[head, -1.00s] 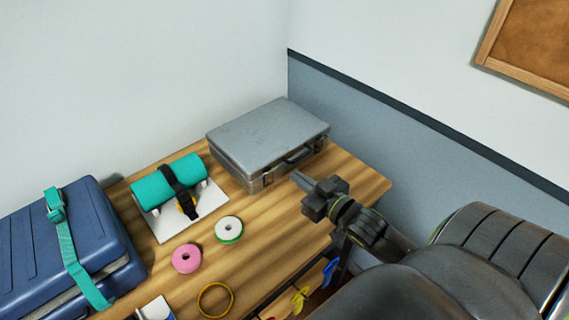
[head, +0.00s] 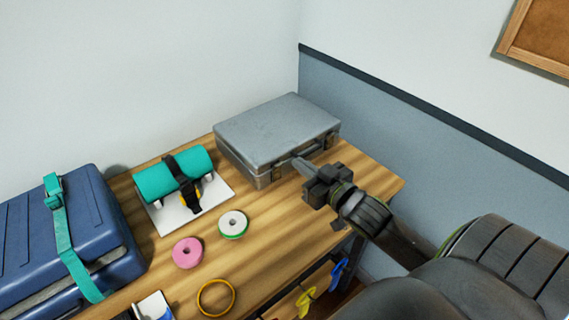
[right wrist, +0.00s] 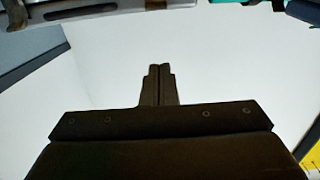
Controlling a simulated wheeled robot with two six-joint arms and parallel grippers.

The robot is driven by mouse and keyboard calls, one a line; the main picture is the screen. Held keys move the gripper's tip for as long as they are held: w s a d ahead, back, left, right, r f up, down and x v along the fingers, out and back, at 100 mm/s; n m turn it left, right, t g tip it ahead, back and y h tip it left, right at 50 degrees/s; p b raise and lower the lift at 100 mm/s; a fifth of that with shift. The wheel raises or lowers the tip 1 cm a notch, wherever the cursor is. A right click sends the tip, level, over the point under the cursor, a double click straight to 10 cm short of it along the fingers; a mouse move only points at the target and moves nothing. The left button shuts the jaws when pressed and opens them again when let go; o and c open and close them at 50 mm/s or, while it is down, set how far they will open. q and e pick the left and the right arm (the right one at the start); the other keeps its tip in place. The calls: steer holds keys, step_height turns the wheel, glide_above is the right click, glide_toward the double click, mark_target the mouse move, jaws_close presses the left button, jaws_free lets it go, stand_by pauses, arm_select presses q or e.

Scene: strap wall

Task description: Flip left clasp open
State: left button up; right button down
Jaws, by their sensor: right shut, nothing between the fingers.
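Contact cannot be told. In the right wrist view the shut fingers (right wrist: 158,72) point up towards the case edge (right wrist: 95,10). My left gripper is out of view.
Left of the case, a teal roll (head: 155,182) is strapped on a white board (head: 172,223). A blue suitcase (head: 25,235) with a teal strap stands farther left. A pink roll (head: 187,262), a white-green roll (head: 233,233) and a yellow ring (head: 203,308) lie in front.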

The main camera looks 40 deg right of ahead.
glide_above(278, 172)
steer(key=s, duration=0.2)
steer(key=f, duration=0.2)
steer(key=s+f, duration=0.1)
steer(key=f, duration=0.1)
steer(key=shift+f, duration=0.1)
